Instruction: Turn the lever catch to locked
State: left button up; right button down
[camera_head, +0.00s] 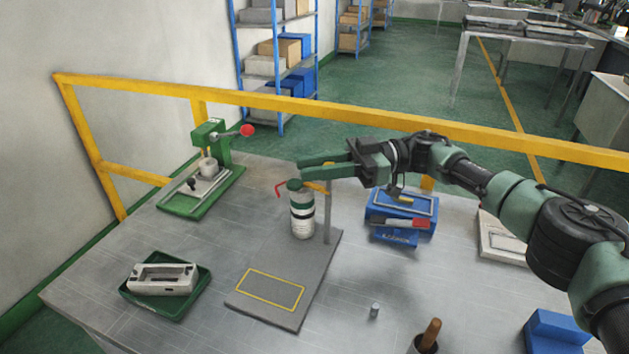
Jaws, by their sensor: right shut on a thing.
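A white canister (302,215) with green and dark bands and a green cap stands upright on a grey base plate (322,262), beside a thin grey post (328,215). A red bent lever (281,187) sticks out left of its top, and an orange arm (318,188) runs right. I cannot tell for sure which part is the lever catch. My right gripper (302,170) reaches in from the right, its green fingers just above the canister's top and by the post. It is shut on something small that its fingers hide. My left gripper is not in view.
A green press (209,140) with a red knob stands back left. A green tray (188,299) with a pale frame lies front left. A blue fixture (373,207) with a red and grey bar stands right of the post. A yellow rail (272,101) borders the back.

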jog(key=shift+n+g+b, duration=0.3)
jog(key=shift+g+b, duration=0.05)
jog(key=shift+g, duration=0.05)
jog(key=shift+r, duration=0.1)
jog(key=c, duration=1.3)
grip_release()
jog(key=shift+s+a, duration=0.1)
jog(key=shift+o, duration=0.2)
